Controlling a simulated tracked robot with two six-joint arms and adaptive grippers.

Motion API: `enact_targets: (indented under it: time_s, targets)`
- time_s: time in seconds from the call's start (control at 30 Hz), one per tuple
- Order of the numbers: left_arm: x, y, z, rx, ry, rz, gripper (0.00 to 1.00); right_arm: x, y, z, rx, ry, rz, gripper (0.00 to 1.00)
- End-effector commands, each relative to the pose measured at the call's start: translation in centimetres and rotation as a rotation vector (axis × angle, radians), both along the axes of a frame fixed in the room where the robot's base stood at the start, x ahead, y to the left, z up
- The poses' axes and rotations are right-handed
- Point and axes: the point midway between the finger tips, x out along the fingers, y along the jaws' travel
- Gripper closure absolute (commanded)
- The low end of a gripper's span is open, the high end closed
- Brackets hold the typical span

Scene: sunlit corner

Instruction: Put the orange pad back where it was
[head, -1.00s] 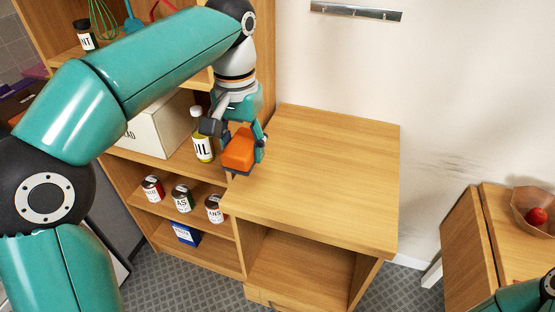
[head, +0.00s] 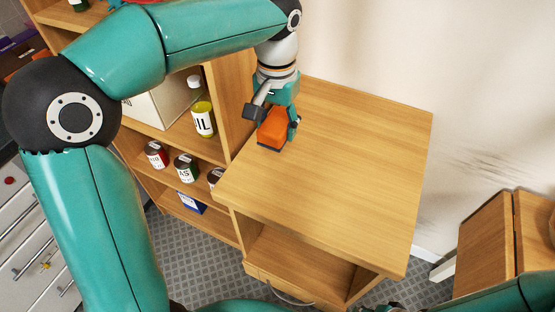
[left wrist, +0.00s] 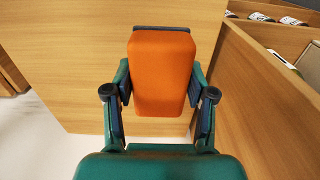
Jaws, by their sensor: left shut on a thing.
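The orange pad (head: 273,126) is a block with a dark underside, held between the fingers of my left gripper (head: 277,122). The gripper is shut on it over the left part of the wooden cabinet top (head: 340,165). In the left wrist view the pad (left wrist: 162,72) sits between the two fingers, with the wooden surface behind it. I cannot tell whether its underside touches the top. My right gripper is not in view; only part of my right arm shows at the lower right.
The shelf unit to the left holds an oil bottle (head: 203,118), a pale box (head: 165,103), several cans (head: 187,168) and a blue box (head: 186,203). Another wooden cabinet (head: 487,245) stands at the right. Most of the cabinet top is clear.

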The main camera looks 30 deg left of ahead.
Motion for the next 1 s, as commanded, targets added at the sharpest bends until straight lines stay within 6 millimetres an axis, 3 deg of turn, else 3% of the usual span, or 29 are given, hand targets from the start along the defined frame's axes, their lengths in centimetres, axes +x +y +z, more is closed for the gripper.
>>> enact_targets:
  time_s: [0.1,0.3,0.47,0.73,1.0]
  targets:
    - [-0.2,0.1,-3.3,0.0,0.006,0.002,0.77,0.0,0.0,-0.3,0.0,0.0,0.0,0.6]
    - [-0.1,0.2,-6.6,0.001,0.002,0.005,0.77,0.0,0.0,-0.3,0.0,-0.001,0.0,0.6]
    - [-0.1,0.2,-7.6,0.001,0.001,0.004,0.77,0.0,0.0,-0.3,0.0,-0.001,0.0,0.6]
    - [-0.1,0.2,-11.1,0.001,0.003,0.004,0.77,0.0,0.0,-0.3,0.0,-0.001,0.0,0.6]
    - [-0.1,0.2,-11.6,0.0,-0.001,0.005,0.77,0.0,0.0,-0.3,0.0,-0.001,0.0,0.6]
